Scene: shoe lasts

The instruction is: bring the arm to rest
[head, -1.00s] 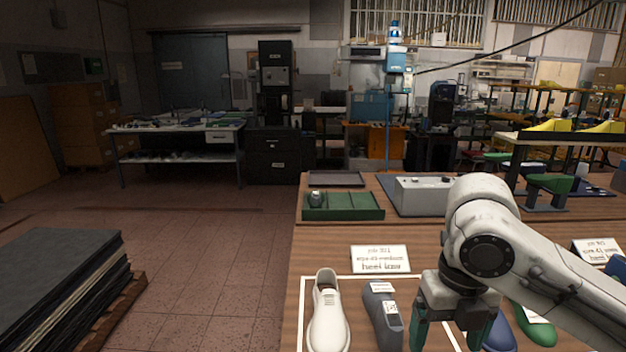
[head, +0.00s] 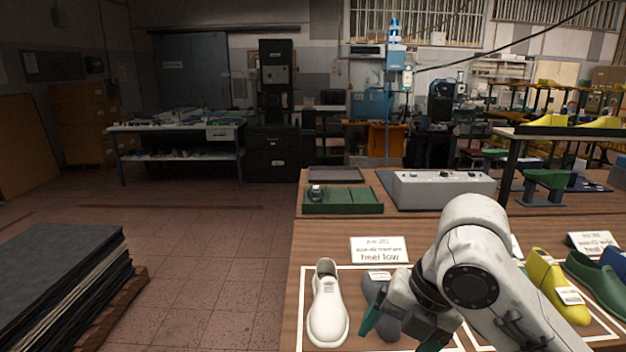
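My arm reaches in from the lower right over the wooden bench. My gripper (head: 404,331) hangs low at the bench's front, tilted, with its two green fingers spread apart. I see nothing held between them. A dark grey shoe last (head: 377,289) lies just behind the gripper and is partly hidden by it. A white shoe last (head: 327,305) lies to the left, clear of the fingers. My forearm hides the middle of the bench front.
A yellow last (head: 556,287) and a green last (head: 597,285) lie right of my arm. A label card (head: 379,249) stands behind the white last. A green tray (head: 360,201) and a grey control box (head: 443,188) sit farther back.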

